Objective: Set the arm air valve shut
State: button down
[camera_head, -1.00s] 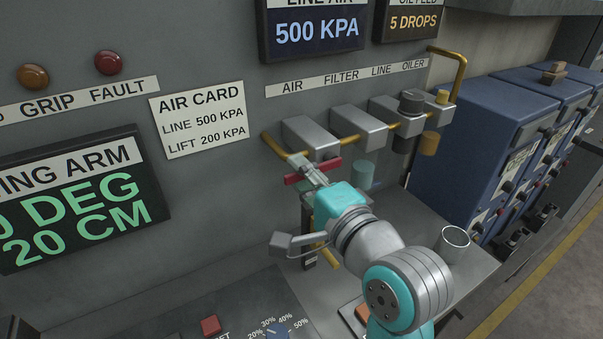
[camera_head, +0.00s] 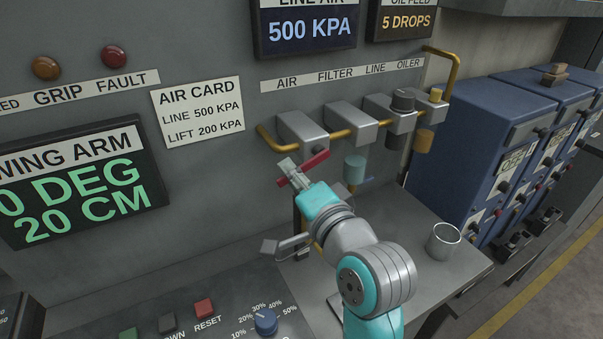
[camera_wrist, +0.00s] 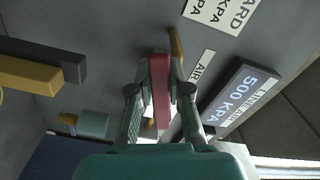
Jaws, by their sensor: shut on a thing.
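The arm air valve is the grey block (camera_head: 302,132) under the AIR label, on the brass line along the panel. Its red lever (camera_head: 314,161) sits below the block, slanting up to the right in the head view. My gripper (camera_head: 289,170) is at the left part of the lever. In the wrist view, the red lever (camera_wrist: 160,88) lies between the two fingers of my gripper (camera_wrist: 163,68), which are closed on it. The lever's pivot is not clear in either view.
The filter block (camera_head: 350,122) and oiler (camera_head: 424,140) continue the air line to the right. A grey bench (camera_head: 400,230) with a metal cup (camera_head: 444,240) lies below. A control panel with a blue knob (camera_head: 265,322) is at the front. Blue cabinets (camera_head: 480,140) stand right.

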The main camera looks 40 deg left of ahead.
jog(key=w+f+n, duration=0.1)
jog(key=n, duration=0.1)
jog(key=f+n, duration=0.1)
jog(key=n, duration=0.1)
jog(key=w+d+f+n, duration=0.1)
jog(key=n, duration=0.2)
jog(key=shift+w+f, duration=0.15)
jog(key=shift+w, duration=0.15)
jog(key=n, duration=0.1)
jog(key=w+n, duration=0.1)
jog(key=n, duration=0.1)
jog(key=shift+w+d+f+n, duration=0.3)
jog(key=shift+d+f+n, duration=0.1)
jog(key=shift+w+d+f+n, duration=0.15)
jog(key=shift+w+n, duration=0.25)
jog(key=shift+n, duration=0.35)
jog(key=shift+w+d+r+n, duration=0.15)
jog(key=shift+w+n, duration=0.2)
jog(key=shift+n, duration=0.4)
jog(key=shift+f, duration=0.1)
jog(key=c, duration=1.1)
grip_release()
